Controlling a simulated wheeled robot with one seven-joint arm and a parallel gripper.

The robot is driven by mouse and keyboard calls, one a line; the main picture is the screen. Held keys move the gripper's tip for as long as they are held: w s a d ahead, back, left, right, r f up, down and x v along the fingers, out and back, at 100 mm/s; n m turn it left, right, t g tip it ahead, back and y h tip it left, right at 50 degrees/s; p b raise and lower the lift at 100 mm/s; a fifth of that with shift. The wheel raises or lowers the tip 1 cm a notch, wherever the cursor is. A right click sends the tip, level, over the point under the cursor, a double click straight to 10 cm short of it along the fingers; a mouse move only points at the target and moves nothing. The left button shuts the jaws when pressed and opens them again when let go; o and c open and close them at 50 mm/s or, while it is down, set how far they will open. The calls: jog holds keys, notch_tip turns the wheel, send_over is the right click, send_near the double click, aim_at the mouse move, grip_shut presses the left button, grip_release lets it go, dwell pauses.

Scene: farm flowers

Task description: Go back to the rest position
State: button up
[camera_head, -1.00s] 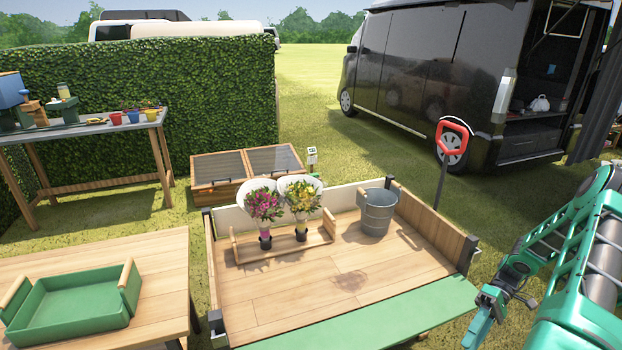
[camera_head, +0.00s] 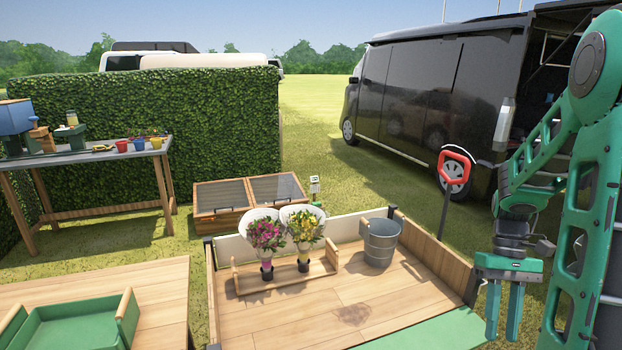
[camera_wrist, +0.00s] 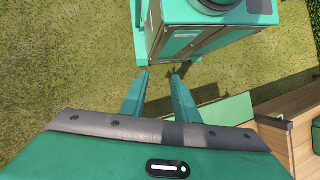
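My gripper (camera_head: 504,318) hangs at the right of the head view with its fingers pointing down. Its two fingers are apart with nothing between them. It is beside the right wall of the wooden cart bed (camera_head: 345,300), outside it. In the wrist view my gripper (camera_wrist: 158,80) also shows two spread, empty fingers over grass. My green arm rises along the right edge of the head view.
Two bouquets, pink (camera_head: 266,236) and yellow (camera_head: 304,228), stand in a wooden rack. A metal bucket (camera_head: 381,242) stands in the cart's far right corner. A red-handled tool (camera_head: 455,166) rises by the cart's right wall. A green tray (camera_head: 75,325) sits on the left table.

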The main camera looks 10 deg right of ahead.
jog(key=s+a+r+m+t+h, duration=0.2)
jog(key=s+a+r+m+t, duration=0.1)
jog(key=s+a+r+t, duration=0.2)
jog(key=shift+s+a+r+m, duration=0.4)
jog(key=shift+s+a+r, duration=0.55)
jog(key=shift+s+a, duration=1)
jog(key=shift+s+d, duration=0.35)
jog(key=shift+w+f+h, duration=0.25)
jog(key=shift+w+h, duration=0.05)
jog(key=shift+w, duration=0.3)
jog(key=shift+a, duration=0.1)
